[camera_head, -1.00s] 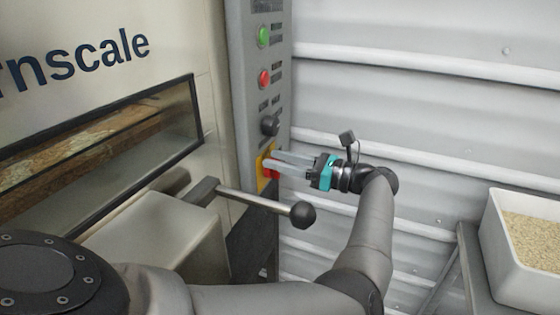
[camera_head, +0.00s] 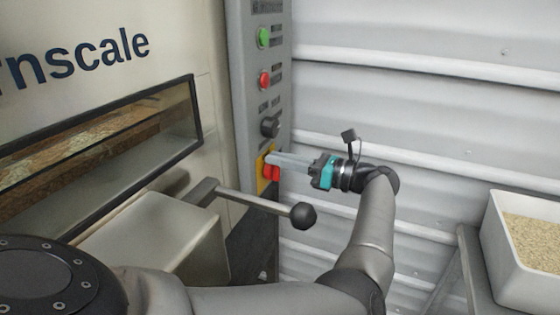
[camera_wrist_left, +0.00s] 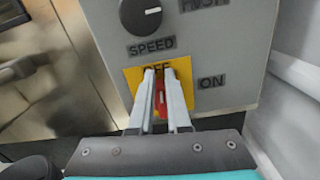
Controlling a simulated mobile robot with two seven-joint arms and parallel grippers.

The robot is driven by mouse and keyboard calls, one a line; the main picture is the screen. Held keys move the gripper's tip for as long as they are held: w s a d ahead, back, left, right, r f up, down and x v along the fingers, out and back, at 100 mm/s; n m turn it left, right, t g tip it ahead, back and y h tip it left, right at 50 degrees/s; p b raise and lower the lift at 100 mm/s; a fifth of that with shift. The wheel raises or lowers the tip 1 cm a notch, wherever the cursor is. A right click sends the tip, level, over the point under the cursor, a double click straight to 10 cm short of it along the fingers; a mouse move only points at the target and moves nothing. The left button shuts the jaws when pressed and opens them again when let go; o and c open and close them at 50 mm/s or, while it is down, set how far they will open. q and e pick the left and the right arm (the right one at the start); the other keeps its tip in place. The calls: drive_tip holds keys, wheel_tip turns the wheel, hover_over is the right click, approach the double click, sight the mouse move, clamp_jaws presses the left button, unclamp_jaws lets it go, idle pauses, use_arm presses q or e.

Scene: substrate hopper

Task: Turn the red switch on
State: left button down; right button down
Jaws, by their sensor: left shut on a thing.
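The red switch (camera_head: 271,173) sits on a yellow plate (camera_head: 262,162) low on the grey control panel. In the left wrist view the red switch (camera_wrist_left: 161,101) shows between my two fingers, its handle in line with the OFF label (camera_wrist_left: 156,67) above. The ON label (camera_wrist_left: 211,82) is to the right of the yellow plate (camera_wrist_left: 134,75). My left gripper (camera_head: 270,159) is shut on the red switch, and its fingers partly hide it; it also shows in the left wrist view (camera_wrist_left: 160,76). My right gripper is not in view.
Above the switch are a black speed knob (camera_head: 270,126), a red button (camera_head: 264,79) and a green button (camera_head: 263,37). A lever with a black ball (camera_head: 303,216) sticks out below my left gripper. A white bin of grain (camera_head: 508,275) stands at the right.

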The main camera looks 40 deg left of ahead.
use_arm(q)
drive_tip(key=shift+w+a+f+m, duration=0.1)
drive_tip(key=shift+w+f+m, duration=0.4)
drive_tip(key=shift+m, duration=2.25)
drive_tip(key=shift+w+a+f+m, duration=0.1)
drive_tip(key=shift+f+m, duration=0.65)
drive_tip(key=shift+m, duration=2.05)
drive_tip(key=shift+w+f+m, duration=0.3)
drive_tip(key=shift+f+m, duration=0.35)
drive_tip(key=shift+m, duration=2.1)
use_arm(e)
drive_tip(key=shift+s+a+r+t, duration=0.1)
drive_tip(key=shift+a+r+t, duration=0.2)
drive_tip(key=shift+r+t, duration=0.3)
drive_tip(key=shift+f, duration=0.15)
use_arm(q)
drive_tip(key=c, duration=1.3)
unclamp_jaws()
drive_tip(key=o, duration=0.3)
drive_tip(key=shift+s+r, duration=0.1)
drive_tip(key=shift+s, duration=0.05)
drive_tip(key=o, duration=0.5)
drive_tip(key=shift+r, duration=0.15)
